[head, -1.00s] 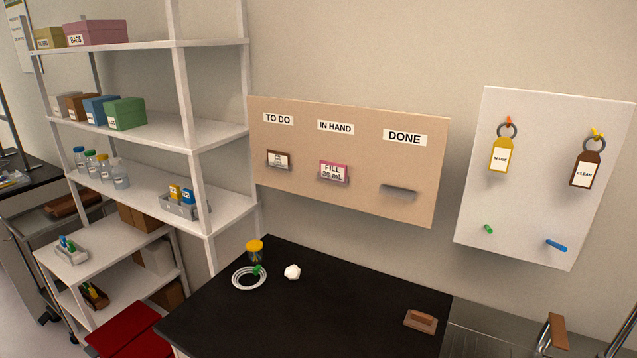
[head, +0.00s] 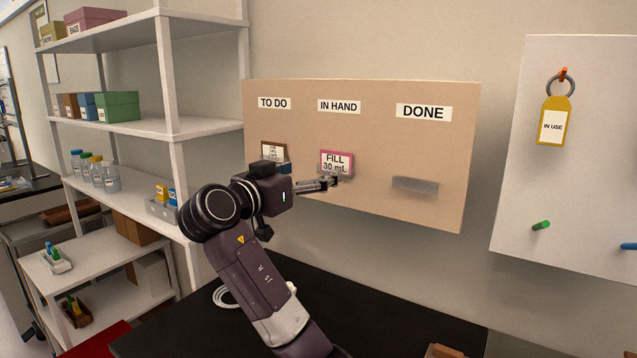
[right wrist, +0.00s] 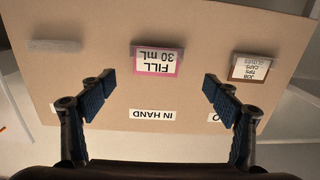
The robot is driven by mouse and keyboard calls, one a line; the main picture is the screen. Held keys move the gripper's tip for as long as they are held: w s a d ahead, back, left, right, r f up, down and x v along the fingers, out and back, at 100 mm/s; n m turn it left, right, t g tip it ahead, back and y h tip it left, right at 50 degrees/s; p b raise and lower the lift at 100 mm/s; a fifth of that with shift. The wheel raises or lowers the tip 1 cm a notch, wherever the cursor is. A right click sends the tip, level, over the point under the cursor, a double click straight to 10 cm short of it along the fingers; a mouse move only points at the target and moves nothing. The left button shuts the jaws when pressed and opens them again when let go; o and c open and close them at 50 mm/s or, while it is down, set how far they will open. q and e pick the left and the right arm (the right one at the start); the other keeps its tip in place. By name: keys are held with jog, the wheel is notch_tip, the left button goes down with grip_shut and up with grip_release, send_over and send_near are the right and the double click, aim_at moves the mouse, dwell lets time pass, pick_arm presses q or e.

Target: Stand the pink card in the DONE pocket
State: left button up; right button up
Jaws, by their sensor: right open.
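The pink card (head: 336,160), reading "FILL 30 mL", stands in the pocket under the IN HAND label (head: 339,107) on the tan board (head: 440,150). It also shows upside down in the right wrist view (right wrist: 157,61). The DONE pocket (head: 415,185), under the DONE label (head: 423,112), is empty; it also shows in the right wrist view (right wrist: 54,46). My right gripper (head: 335,181) is open in front of the board beside the pink card. In the right wrist view its fingers (right wrist: 152,93) are spread with the card between and beyond them. My left gripper is not in view.
A brown card (head: 272,151) stands in the TO DO pocket, partly hidden by my right arm. A white pegboard (head: 590,160) with a yellow IN USE tag (head: 554,122) is at right. A black bench (head: 410,320) lies below; white shelves (head: 190,130) stand at left.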

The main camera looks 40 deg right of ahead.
aim_at(335, 157)
jog(key=shift+m, duration=0.3)
jog(key=d, duration=0.2)
jog(key=w+d+r+p, duration=0.1)
jog(key=d, duration=0.1)
jog(key=d+p, duration=0.1)
jog(key=d, duration=0.2)
jog(key=shift+w+r, duration=0.2)
jog(key=shift+r, duration=0.05)
jog(key=shift+w+d+f+p, duration=0.1)
jog(key=shift+w+d+p, duration=0.1)
jog(key=shift+d+p, duration=0.15)
jog(key=c, duration=1.8)
